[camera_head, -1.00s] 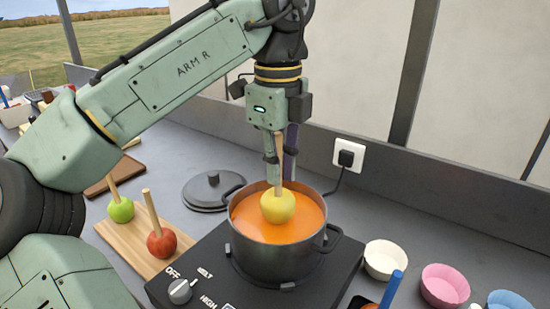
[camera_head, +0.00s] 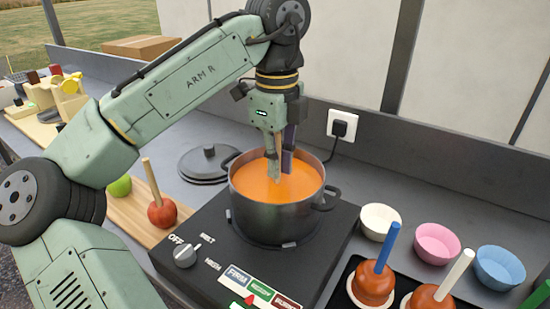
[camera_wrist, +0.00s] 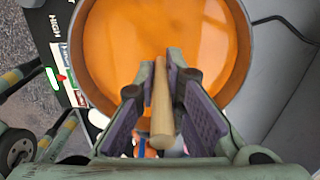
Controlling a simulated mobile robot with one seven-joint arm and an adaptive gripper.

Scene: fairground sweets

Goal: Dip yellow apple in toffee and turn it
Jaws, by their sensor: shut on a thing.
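My gripper (camera_head: 279,172) is shut on the wooden stick (camera_wrist: 162,115), with its fingertips low over the pot, at or just above the toffee. The stick lies between the purple finger pads in the wrist view. The yellow apple is out of sight in both views now, apparently under the toffee at the stick's lower end. The orange toffee (camera_head: 302,182) fills most of the dark pot (camera_head: 270,219). The pot stands on the black hob (camera_head: 335,243), which has a knob (camera_head: 187,252) marked OFF, MELT and HIGH.
A red apple (camera_head: 162,214) and a partly hidden green apple (camera_head: 120,188) are left on a wooden board. A lid (camera_head: 205,165) lies behind. Coated apples (camera_head: 372,283) and white, pink (camera_head: 437,243) and blue bowls are right. A coloured gauge (camera_head: 262,291) is on the hob front.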

